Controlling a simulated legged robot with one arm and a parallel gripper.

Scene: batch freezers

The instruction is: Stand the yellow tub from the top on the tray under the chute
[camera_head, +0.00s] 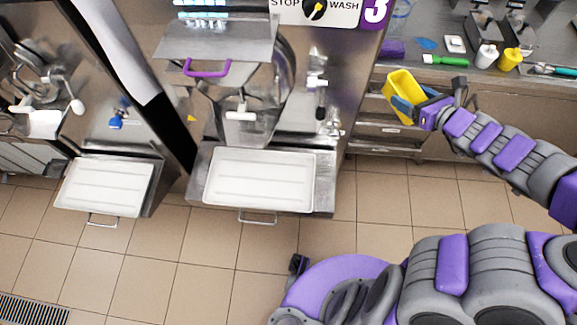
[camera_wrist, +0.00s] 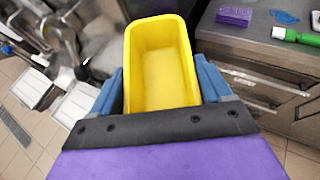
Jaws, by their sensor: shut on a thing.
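The yellow tub (camera_head: 401,88) is a deep, open rectangular tub. My gripper (camera_head: 410,108) is shut on it and holds it in the air in front of the counter, right of the freezer numbered 3. In the wrist view the tub (camera_wrist: 161,68) looks empty, with blue fingers on both of its sides. A white tray (camera_head: 259,179) lies on the shelf at the front of freezer 3, below the chute (camera_head: 240,108). The tray is bare, and the tub is up and to the right of it.
A second freezer with its own white tray (camera_head: 104,185) stands at the left. The counter (camera_head: 425,75) at the back right bears a purple block (camera_head: 391,48), a green-handled tool (camera_head: 445,61) and small bottles. Tiled floor (camera_head: 340,215) is open in front.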

